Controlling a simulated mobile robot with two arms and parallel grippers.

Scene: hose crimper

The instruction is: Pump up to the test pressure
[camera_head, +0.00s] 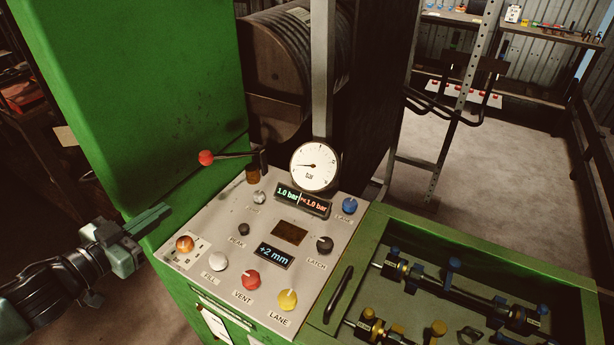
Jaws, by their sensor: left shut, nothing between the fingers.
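The hand lever with a red ball knob (206,157) reaches left from its post at the back of the control panel (205,285). The round white gauge (315,166) marked bar stands at the panel's back, its needle pointing left. The display (302,201) below it reads 1.0 bar in green and what looks like 1.0 bar in orange. My left gripper (168,208) is shut and empty, left of the panel and below the red knob, apart from both. The right gripper is out of view.
The panel carries a white FILL knob (218,261), a red VENT knob (251,280), a yellow LANE knob (288,300) and a +2 mm display (273,256). A green-framed bay (470,240) with hose fittings lies right. A tall green cabinet (140,90) stands behind the lever.

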